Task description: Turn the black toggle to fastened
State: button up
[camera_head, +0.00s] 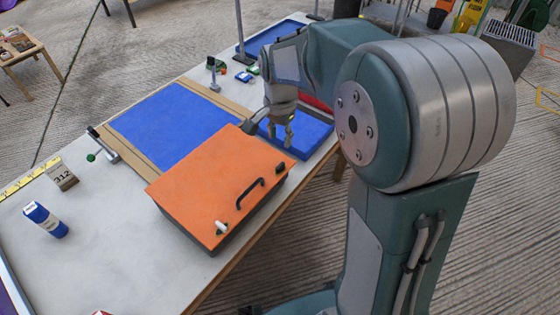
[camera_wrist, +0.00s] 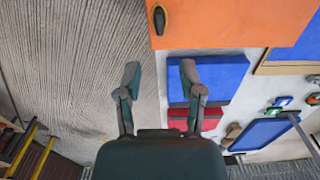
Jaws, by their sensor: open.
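The black toggle (camera_head: 280,168) sits near the right corner of the orange lid (camera_head: 212,187) of a grey box. In the wrist view the black toggle (camera_wrist: 159,18) is at the top, close to the orange edge, its long side running roughly up and down the picture. Its exact turn is hard to read. A second, pale toggle (camera_head: 221,227) is at the lid's near corner, with a black handle (camera_head: 250,194) between them. My gripper (camera_head: 281,134) is open and empty, above the blue block beyond the box. Its fingers (camera_wrist: 160,72) are apart and short of the toggle.
The blue block (camera_head: 312,136) lies beside the box at the table's right edge. A blue mat (camera_head: 175,128) is behind the lid. A blue can (camera_head: 46,221), a 312 card (camera_head: 62,177) and a green-knobbed clamp (camera_head: 102,146) stand left. A blue tray (camera_head: 258,43) is far back.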

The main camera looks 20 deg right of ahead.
aim_at(280, 165)
jog(key=shift+a+f, duration=0.1)
jog(key=shift+f, duration=0.3)
notch_tip(280, 165, down, 9)
jog(key=shift+f, duration=0.45)
grip_shut()
